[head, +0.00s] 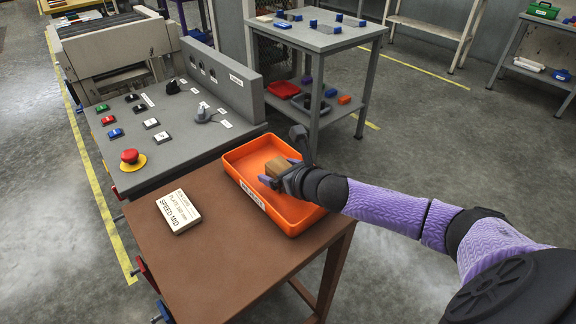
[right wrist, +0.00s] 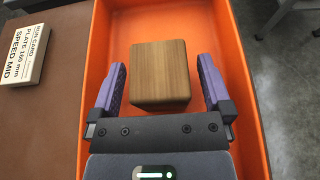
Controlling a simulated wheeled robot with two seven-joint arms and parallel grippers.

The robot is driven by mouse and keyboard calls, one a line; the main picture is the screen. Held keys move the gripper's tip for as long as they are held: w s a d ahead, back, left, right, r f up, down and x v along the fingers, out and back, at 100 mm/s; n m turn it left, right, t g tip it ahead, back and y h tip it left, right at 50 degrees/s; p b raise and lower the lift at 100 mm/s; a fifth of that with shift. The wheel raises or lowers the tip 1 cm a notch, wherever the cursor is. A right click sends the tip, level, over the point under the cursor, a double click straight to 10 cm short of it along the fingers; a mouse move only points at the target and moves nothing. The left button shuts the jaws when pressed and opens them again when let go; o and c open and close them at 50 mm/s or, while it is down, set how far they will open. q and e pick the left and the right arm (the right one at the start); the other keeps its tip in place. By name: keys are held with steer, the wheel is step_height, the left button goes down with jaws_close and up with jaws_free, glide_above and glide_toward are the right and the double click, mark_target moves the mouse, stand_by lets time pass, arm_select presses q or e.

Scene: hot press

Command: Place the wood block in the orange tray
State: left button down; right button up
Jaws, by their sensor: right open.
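The wood block (head: 277,167) is a small brown cube with visible grain. It also shows in the right wrist view (right wrist: 160,74), inside the outline of the orange tray (head: 236,168). My right gripper (head: 280,170) is over the tray with its purple-padded fingers open. In the right wrist view the fingers (right wrist: 161,82) stand on either side of the block's near part, with orange showing between block and fingers on both sides. The block appears to rest on the tray floor, but its underside is hidden. My left gripper is not in view.
The tray stands on a brown table (head: 200,260). A white run card block (head: 178,212) lies left of it. A grey control panel (head: 165,130) with buttons and a red emergency stop (head: 129,156) borders the table's far side. A grey shelf table (head: 315,38) stands behind.

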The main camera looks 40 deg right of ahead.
steer(key=p+v, duration=0.4)
steer(key=v, duration=0.7)
steer(key=shift+s+r, duration=0.15)
steer(key=shift+s, duration=0.2)
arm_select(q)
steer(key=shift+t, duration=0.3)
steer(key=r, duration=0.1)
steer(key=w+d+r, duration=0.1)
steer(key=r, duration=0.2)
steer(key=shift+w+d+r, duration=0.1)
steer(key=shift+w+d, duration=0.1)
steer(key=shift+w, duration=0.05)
